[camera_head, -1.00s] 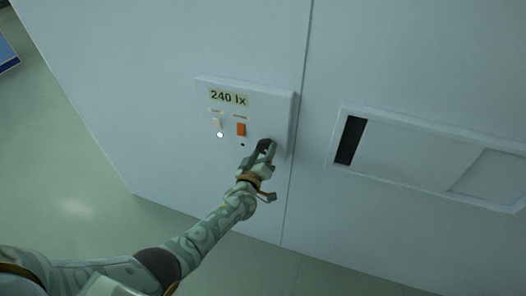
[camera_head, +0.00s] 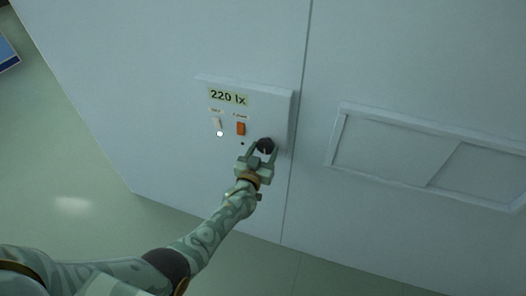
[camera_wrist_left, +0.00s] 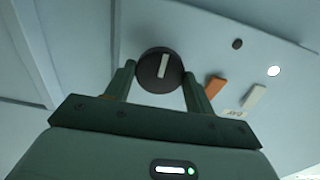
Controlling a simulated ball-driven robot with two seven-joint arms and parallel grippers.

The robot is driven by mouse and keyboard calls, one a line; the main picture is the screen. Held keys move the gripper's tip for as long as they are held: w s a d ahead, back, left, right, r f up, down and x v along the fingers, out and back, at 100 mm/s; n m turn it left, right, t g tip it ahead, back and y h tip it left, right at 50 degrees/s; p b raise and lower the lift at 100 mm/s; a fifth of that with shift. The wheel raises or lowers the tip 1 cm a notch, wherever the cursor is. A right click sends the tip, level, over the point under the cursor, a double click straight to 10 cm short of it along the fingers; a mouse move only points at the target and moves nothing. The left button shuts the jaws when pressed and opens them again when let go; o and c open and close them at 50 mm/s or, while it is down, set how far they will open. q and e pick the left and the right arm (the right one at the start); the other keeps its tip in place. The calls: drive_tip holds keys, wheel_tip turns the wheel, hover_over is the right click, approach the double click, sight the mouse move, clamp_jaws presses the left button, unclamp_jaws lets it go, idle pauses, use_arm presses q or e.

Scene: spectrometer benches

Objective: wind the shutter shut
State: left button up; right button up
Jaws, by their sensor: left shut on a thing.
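A dark round knob (camera_head: 265,145) sits at the lower right of a control panel (camera_head: 270,104) on the pale wall. My left gripper (camera_head: 261,151) is shut on the knob, one finger on each side. In the left wrist view the knob (camera_wrist_left: 160,69) shows a pale pointer line, slightly tilted, between the fingers. The display (camera_head: 229,97) reads 220 lx. My right gripper is not in view.
An orange switch (camera_head: 241,129) and a white switch (camera_head: 216,123) sit left of the knob, with a small lit lamp (camera_head: 219,134) below the white one. The floor (camera_head: 75,165) at the left is clear. A blue object (camera_head: 7,52) shows at the top left.

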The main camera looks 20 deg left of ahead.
use_arm(q)
drive_tip(key=shift+f, duration=0.15)
idle(0.3)
drive_tip(key=o, duration=1)
drive_tip(key=shift+s+p, duration=0.3)
drive_tip(key=shift+s, duration=0.15)
drive_tip(key=s+p, duration=0.3)
drive_tip(key=s, duration=1.2)
drive_tip(key=shift+s+a, duration=0.25)
